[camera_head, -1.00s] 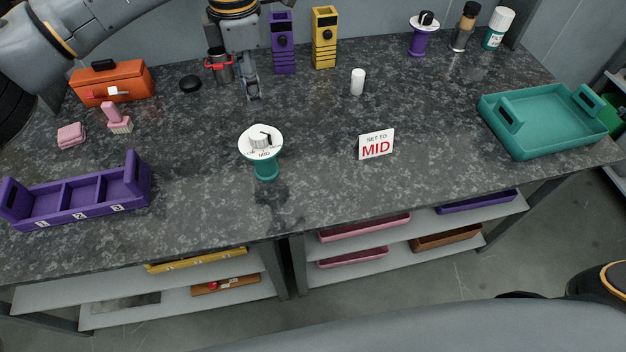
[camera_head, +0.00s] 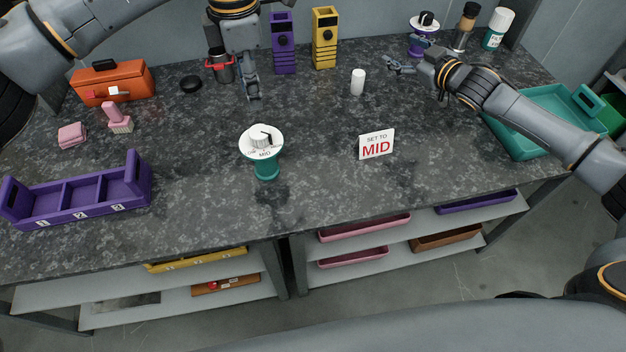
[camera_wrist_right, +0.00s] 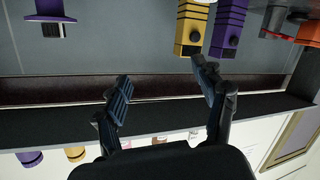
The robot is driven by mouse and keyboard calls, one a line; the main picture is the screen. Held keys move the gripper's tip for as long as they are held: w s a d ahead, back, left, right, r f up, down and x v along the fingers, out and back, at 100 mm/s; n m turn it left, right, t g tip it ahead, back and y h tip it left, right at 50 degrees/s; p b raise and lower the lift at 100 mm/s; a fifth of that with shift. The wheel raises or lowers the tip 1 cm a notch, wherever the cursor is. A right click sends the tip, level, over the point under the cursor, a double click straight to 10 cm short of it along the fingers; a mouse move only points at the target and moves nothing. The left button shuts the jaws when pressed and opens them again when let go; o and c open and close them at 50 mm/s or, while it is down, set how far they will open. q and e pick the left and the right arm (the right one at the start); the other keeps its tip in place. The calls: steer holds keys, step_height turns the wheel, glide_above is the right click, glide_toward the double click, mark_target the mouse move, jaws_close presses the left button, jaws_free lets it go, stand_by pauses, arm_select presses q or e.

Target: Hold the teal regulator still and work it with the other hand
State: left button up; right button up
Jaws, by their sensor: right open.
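The teal regulator (camera_head: 267,167) stands upright on the dark stone table, left of the middle. On top it has a white dial (camera_head: 261,143) with a grey knob and the word MID at its front edge. A small sign (camera_head: 376,145) reading SET TO MID stands to its right. My left gripper (camera_head: 252,97) points down over the table behind the regulator, apart from it; whether its fingers are apart is unclear. My right gripper (camera_head: 390,65) is open and empty at the back right, far from the regulator; its spread fingers also show in the right wrist view (camera_wrist_right: 163,92).
A purple regulator (camera_head: 420,43) stands behind my right gripper. A white cylinder (camera_head: 357,82) stands between the grippers. A teal tray (camera_head: 520,143) is partly behind my right arm. A purple bin (camera_head: 82,195) and orange toolbox (camera_head: 112,84) stand left. Table around the teal regulator is clear.

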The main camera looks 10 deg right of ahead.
steer(key=s+a+r+m+y, duration=0.1)
steer(key=s+a+m+y, duration=0.3)
steer(key=a, duration=0.7)
steer(key=s+a+r+m+y, duration=0.1)
steer(key=s+a+y, duration=0.3)
steer(key=s+a, duration=0.55)
steer(key=m, duration=2.8)
glide_toward(261, 149)
steer(key=d, duration=0.1)
steer(key=d+f, duration=0.1)
steer(key=shift+w+d+g, duration=0.2)
steer(key=shift+d+g, duration=0.05)
steer(key=shift+g, duration=0.15)
steer(key=shift+s+f+m, duration=0.4)
steer(key=shift+s+m, duration=0.05)
steer(key=shift+m, duration=0.65)
steer(key=shift+w+a+h, duration=0.3)
steer(key=shift+w+a, duration=0.05)
steer(key=x, duration=1.3)
